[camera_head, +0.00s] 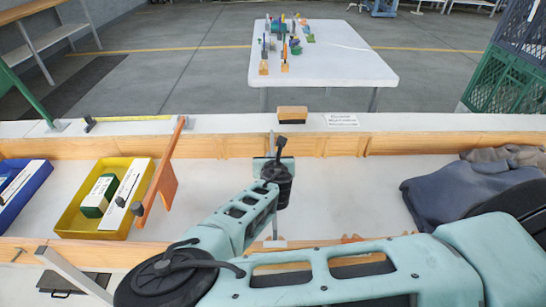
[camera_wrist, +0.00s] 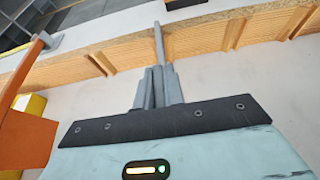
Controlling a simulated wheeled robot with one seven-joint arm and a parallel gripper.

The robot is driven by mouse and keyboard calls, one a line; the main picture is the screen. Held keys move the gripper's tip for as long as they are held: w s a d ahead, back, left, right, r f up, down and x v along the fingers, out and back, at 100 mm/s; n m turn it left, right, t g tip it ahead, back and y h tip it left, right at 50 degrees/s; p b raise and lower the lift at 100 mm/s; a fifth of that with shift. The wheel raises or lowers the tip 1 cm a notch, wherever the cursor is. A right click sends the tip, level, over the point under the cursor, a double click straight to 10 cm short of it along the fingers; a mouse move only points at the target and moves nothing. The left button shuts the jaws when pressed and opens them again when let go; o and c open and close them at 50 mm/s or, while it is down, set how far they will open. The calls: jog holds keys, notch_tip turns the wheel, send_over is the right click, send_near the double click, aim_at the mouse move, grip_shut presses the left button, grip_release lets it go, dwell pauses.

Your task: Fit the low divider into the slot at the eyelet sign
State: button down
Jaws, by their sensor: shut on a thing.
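My gripper (camera_wrist: 158,88) is shut on a thin grey divider (camera_wrist: 158,45), seen nearly edge-on. In the head view the divider (camera_head: 272,143) shows beyond my gripper (camera_head: 271,158), its far end close to the far wooden rail (camera_head: 225,146). My arm hides much of it, and I cannot tell whether it is in a slot. The far rail also shows in the wrist view (camera_wrist: 200,42), with upright slots along it. A small white sign (camera_head: 342,119) lies on the ledge right of the gripper; its print is too small to read.
An orange panel (camera_head: 160,180) stands across the trough at left, beside a yellow bin (camera_head: 75,222) and a blue bin (camera_head: 22,192). A wooden-topped block (camera_head: 292,113) sits on the ledge. Dark cloth (camera_head: 440,192) lies at right. The trough floor (camera_head: 345,185) between is clear.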

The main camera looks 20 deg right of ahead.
jog(key=shift+f+b, duration=3.55)
jog(key=shift+f, duration=0.95)
dwell(0.3)
jog(key=c, duration=1.4)
grip_release()
jog(key=shift+r, duration=0.2)
jog(key=shift+r+p, duration=1.95)
jog(key=shift+r, duration=0.45)
jog(key=shift+d, duration=0.1)
